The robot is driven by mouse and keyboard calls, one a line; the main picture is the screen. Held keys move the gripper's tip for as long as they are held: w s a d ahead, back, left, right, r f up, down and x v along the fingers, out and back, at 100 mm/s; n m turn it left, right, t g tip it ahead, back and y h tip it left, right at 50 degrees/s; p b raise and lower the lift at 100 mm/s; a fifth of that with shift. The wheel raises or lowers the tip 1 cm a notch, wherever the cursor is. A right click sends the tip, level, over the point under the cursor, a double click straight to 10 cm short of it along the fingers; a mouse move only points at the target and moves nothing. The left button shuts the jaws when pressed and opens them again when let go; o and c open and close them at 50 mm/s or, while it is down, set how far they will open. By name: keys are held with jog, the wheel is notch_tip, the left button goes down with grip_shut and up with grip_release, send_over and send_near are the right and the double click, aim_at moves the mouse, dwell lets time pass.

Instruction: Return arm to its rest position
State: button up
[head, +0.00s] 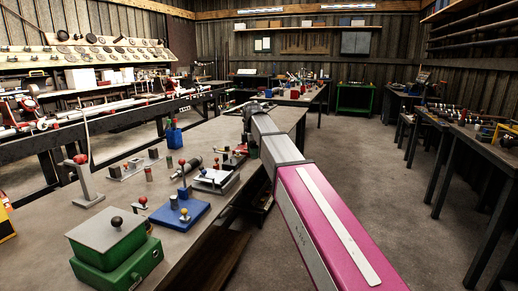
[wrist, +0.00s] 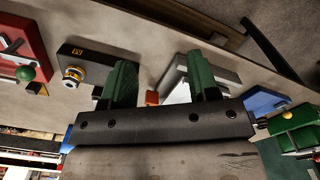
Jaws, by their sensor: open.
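My arm reaches out over the right edge of the long workbench (head: 60,218) in the head view. My gripper (head: 256,107) is at its far end, small and partly hidden by the arm. In the wrist view my gripper (wrist: 162,80) shows two green fingers spread apart, with nothing held between them. Behind the fingers lie a dark block with a brass-coloured knob (wrist: 73,76) and a light grey plate (wrist: 178,88). A small orange-red piece (wrist: 152,98) shows between the fingers, apparently on the bench.
On the bench stand a green box with a black knob (head: 117,250), a blue base with small knobs (head: 179,213) and a grey stand with a red knob (head: 83,185). More benches (head: 455,125) line the right. The floor (head: 385,175) between is clear.

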jog(key=s+d+f+m, duration=0.6)
jog(key=s+d+f, duration=0.1)
jog(key=f, duration=0.4)
jog(key=s+d+f+m, duration=0.7)
jog(key=s+f, duration=0.2)
jog(key=f, duration=0.3)
jog(key=s+d+f+m, duration=0.7)
jog(key=s+f, duration=0.1)
jog(key=f, duration=0.3)
jog(key=shift+d+f, duration=0.25)
jog(key=shift+d, duration=0.05)
